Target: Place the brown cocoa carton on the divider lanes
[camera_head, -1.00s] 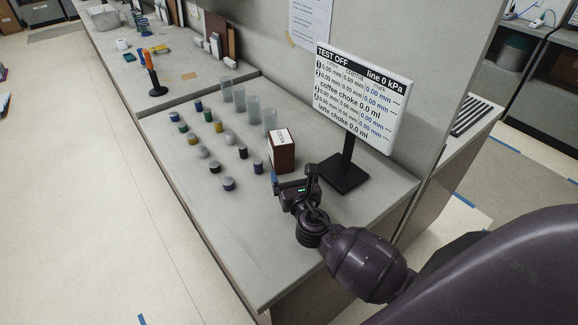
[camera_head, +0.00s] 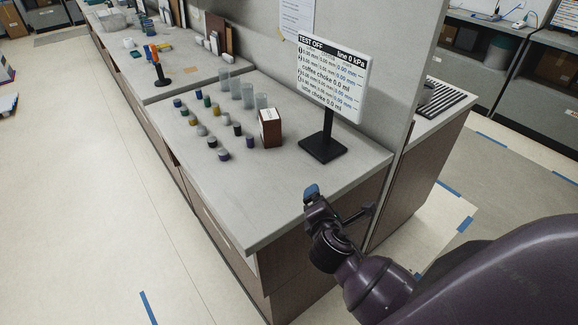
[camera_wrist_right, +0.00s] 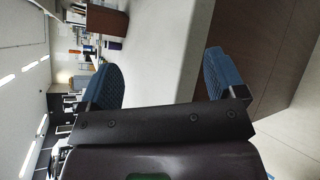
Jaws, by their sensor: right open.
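My right gripper (camera_head: 340,202) is open and empty, near the counter's near end, well apart from the carton. Its blue finger pads show spread in the right wrist view (camera_wrist_right: 160,82). The black-and-white striped divider lanes (camera_head: 443,101) lie on a separate counter behind the partition, to the right. My left gripper is not in view.
A display on a black stand (camera_head: 323,148) stands right of the carton. Several small capsules (camera_head: 223,154) and clear cups (camera_head: 247,95) stand left of and behind it. The partition (camera_head: 425,65) separates this counter from the lanes. The counter's near end (camera_head: 280,205) is bare.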

